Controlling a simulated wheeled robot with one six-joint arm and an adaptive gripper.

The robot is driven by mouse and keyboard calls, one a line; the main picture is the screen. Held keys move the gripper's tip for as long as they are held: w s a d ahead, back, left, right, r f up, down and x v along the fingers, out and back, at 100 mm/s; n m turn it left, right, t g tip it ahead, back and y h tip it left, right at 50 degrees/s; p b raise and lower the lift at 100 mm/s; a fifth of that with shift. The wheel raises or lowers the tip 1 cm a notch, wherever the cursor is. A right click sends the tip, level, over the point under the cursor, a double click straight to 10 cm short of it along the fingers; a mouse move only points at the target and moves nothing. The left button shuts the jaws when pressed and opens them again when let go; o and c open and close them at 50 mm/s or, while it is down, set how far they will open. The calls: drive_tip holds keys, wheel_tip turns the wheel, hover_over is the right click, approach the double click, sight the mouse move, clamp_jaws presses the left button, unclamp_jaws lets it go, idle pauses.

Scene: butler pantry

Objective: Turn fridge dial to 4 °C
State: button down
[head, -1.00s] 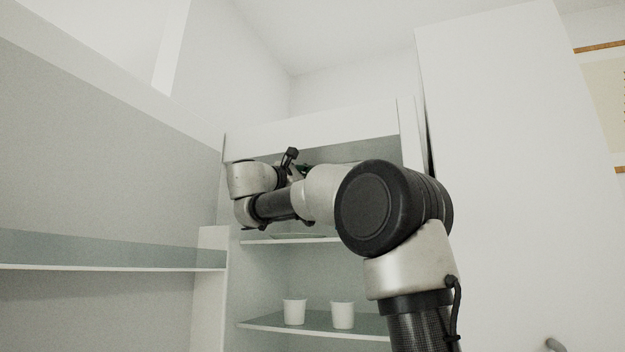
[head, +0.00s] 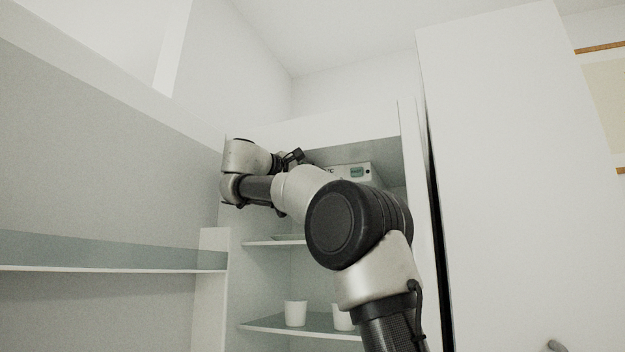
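The fridge (head: 290,130) stands open at the back centre, with its shelves showing. A white control box with a small green display (head: 357,172) is mounted under its top at the right. Part of the letters "°C" shows at the box's left end. The rest of the box and the dial are hidden behind my arm. My arm reaches up across the fridge opening. My gripper is hidden behind the wrist, so I cannot see its fingers or whether it touches anything.
Two white cups (head: 295,313) stand on the fridge's lower shelf (head: 270,325), the right one partly behind my arm. A flat dish lies on the upper shelf (head: 262,243). A large white door panel (head: 520,180) stands at the right. A shelf (head: 110,268) runs along the left wall.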

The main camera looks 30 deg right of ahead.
drive_tip(key=shift+f, duration=0.1)
idle(0.3)
drive_tip(key=c, duration=1.2)
unclamp_jaws()
